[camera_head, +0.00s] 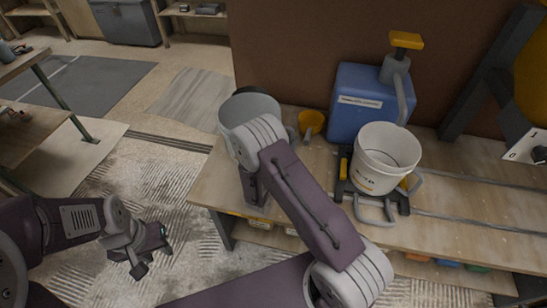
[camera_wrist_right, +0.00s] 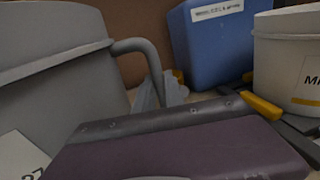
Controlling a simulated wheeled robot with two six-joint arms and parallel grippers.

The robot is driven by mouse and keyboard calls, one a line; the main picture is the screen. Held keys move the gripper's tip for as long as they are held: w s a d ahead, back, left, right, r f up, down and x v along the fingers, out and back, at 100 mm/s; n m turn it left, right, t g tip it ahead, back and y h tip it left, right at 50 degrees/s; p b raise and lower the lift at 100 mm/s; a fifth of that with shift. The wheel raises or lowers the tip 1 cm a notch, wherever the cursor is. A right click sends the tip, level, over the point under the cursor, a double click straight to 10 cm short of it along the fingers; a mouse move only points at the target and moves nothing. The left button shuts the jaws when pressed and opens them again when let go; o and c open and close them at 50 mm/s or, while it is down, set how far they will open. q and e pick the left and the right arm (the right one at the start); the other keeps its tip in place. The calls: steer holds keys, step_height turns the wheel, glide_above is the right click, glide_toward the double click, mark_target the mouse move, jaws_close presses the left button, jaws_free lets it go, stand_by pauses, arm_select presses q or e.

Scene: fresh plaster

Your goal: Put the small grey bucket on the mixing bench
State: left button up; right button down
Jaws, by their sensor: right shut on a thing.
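The small grey bucket (camera_head: 250,104) is at the left end of the mixing bench (camera_head: 480,230), partly hidden behind my right wrist. In the right wrist view the grey bucket (camera_wrist_right: 55,65) fills the left side, and its side handle (camera_wrist_right: 140,45) curves down to my right gripper (camera_wrist_right: 160,95). The right gripper is shut on this handle; its fingertips are mostly hidden. The bucket's base is hidden, so I cannot tell whether it touches the bench. My left gripper (camera_head: 150,252) is open and empty, low over the floor at the left.
A white bucket (camera_head: 383,160) stands on a dark platform (camera_head: 343,190) on the bench. A blue container (camera_head: 362,105) and a small yellow cup (camera_head: 311,123) are behind. A brown wall (camera_head: 300,50) closes the back. The bench's right front is clear.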

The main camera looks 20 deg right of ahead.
steer(key=a+f, duration=0.2)
steer(key=a+f+b, duration=0.1)
steer(key=a+f, duration=0.1)
steer(key=f, duration=0.1)
steer(key=a+f+b, duration=0.1)
steer(key=a+f, duration=0.1)
steer(key=f, duration=0.1)
steer(key=shift+a, duration=0.2)
steer(key=shift+r, duration=0.1)
steer(key=c, duration=1.8)
jaws_free()
steer(key=shift+f+b, duration=0.2)
steer(key=shift+b, duration=0.1)
steer(key=o, duration=0.4)
